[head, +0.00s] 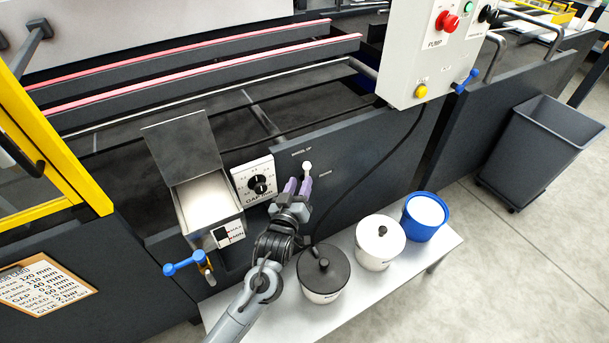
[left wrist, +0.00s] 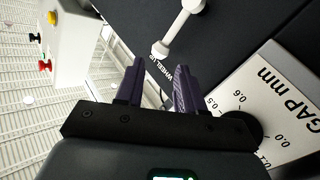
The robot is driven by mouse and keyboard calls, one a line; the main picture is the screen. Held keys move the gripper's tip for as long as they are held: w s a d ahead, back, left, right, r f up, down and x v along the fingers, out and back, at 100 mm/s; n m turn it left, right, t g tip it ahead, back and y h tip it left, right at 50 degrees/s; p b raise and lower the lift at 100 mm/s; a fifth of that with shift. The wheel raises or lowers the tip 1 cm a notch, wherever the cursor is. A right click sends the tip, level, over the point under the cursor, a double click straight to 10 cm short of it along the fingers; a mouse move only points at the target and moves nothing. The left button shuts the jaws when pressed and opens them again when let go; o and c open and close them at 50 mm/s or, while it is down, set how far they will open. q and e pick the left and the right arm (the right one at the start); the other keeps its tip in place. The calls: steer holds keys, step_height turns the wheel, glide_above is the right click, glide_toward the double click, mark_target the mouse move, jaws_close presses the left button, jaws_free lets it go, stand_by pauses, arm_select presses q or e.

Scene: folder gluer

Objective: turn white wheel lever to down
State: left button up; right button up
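The white wheel lever (head: 307,167) is on the dark machine panel, just past my left fingertips in the head view. In the left wrist view the lever (left wrist: 180,32) is a white rod with rounded ends, ahead of the fingers. Partly hidden "WHEEL" lettering is beside its near end. My left gripper (head: 298,186) has purple fingers that stand apart with nothing seen held between them; they also show in the left wrist view (left wrist: 160,66). I cannot tell whether a fingertip touches the lever. My right gripper is in neither view.
A gap dial (head: 254,182) and an open glue tank (head: 207,203) are left of the gripper. A black-lidded pot (head: 323,272), a white pot (head: 380,242) and a blue tub (head: 424,216) stand on a bench below. A control box (head: 430,55) is at upper right.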

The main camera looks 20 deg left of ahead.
mark_target(305, 169)
arm_select(q)
steer(key=shift+w+a+b, duration=0.2)
steer(key=shift+w+b, duration=0.25)
steer(key=shift+w, duration=1)
steer(key=shift+w+a+b, duration=0.15)
steer(key=shift+w+b, duration=0.3)
steer(key=shift+w, duration=0.95)
steer(key=shift+c, duration=0.3)
jaws_close()
